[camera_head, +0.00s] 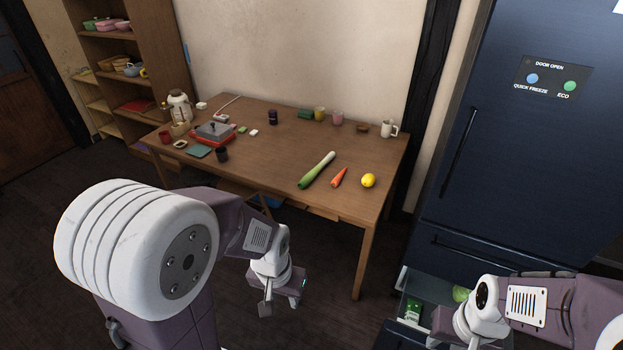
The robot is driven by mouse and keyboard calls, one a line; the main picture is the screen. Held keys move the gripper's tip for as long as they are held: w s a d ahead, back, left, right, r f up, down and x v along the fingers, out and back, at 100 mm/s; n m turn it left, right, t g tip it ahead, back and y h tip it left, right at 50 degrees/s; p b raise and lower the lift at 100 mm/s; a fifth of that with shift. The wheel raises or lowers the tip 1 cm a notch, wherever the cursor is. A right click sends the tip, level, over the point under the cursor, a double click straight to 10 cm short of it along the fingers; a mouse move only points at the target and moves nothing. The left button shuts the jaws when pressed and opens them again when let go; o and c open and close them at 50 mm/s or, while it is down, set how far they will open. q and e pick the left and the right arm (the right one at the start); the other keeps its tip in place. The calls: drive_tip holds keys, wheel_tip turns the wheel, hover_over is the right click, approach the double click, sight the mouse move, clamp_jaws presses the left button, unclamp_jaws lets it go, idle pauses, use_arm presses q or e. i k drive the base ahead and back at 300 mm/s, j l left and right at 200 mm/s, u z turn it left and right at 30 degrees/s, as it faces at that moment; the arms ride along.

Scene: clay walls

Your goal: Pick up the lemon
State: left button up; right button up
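The lemon (369,180) is yellow and lies on the wooden table (290,145) near its right end, just right of a carrot. Nothing touches or covers it. My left gripper (279,306) hangs low in front of the table, below and left of the lemon and well apart from it. Its fingers look spread, with nothing seen between them. My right gripper (448,331) is at the bottom right, by an open drawer of the fridge. Its fingers are not clear.
A leek (317,170) and the carrot (339,177) lie left of the lemon. A white mug (389,129) and several cups stand behind. The dark fridge (515,150) rises at right; its open drawer (437,288) juts out low. The table's front right corner is clear.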

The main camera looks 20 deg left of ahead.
sight(368, 180)
drive_tip(key=u, duration=0.15)
drive_tip(key=i+j, duration=0.2)
drive_tip(key=j, duration=0.15)
drive_tip(key=i+j+z, duration=0.15)
drive_tip(key=j, duration=0.2)
drive_tip(key=i+j, duration=0.25)
drive_tip(key=i+j+z, duration=0.15)
drive_tip(key=j, duration=0.35)
drive_tip(key=i+j, duration=0.2)
drive_tip(key=j, duration=0.15)
drive_tip(key=i+j+z, duration=0.15)
drive_tip(key=j, duration=0.25)
drive_tip(key=i+j, duration=0.15)
drive_tip(key=j, duration=0.25)
drive_tip(key=i+j+z, duration=0.15)
drive_tip(key=j, duration=0.25)
